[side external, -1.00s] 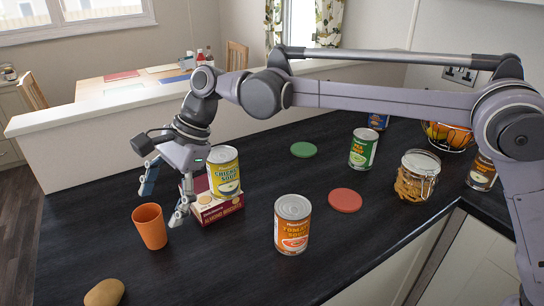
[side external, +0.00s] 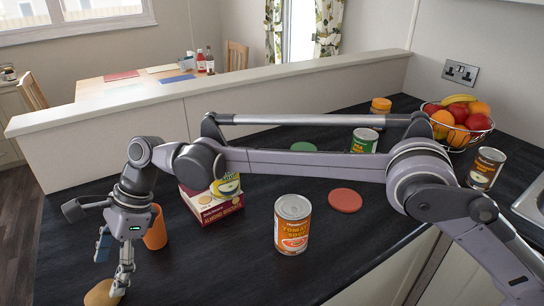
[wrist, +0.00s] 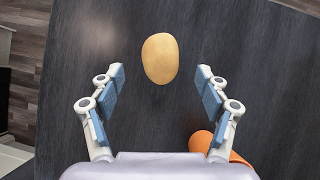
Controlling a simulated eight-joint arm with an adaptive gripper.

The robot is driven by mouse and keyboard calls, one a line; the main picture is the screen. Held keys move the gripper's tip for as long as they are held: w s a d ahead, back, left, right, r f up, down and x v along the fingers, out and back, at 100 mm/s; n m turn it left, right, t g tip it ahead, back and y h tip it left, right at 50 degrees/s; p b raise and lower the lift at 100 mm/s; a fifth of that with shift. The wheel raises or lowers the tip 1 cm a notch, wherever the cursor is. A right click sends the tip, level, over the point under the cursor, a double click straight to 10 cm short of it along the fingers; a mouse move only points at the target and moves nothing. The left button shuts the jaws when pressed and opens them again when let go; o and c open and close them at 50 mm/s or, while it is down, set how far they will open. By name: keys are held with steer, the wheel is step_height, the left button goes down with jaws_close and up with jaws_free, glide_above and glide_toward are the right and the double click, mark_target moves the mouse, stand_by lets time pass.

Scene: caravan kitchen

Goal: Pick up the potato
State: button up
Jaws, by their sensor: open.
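The tan, oval potato (side external: 103,293) lies on the dark counter at the near left in the side external view, partly hidden behind a finger of my gripper. In the wrist view the potato (wrist: 160,58) lies ahead of the open fingers, roughly centred between them and a little beyond their tips. My gripper (side external: 112,272) points down over the counter next to the potato. In the wrist view its blue-padded fingers (wrist: 160,88) are spread wide with nothing between them.
An orange cup (side external: 156,229) stands close behind my gripper; it also shows in the wrist view (wrist: 222,148). An almond biscuit box (side external: 219,212) and a tomato soup can (side external: 292,226) stand to the right. A red disc (side external: 345,199) lies farther right.

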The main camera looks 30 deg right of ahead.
mark_target(106, 287)
steer(key=x, duration=0.5)
steer(key=shift+d+f, duration=0.1)
steer(key=shift+d, duration=0.05)
steer(key=c, duration=1.3)
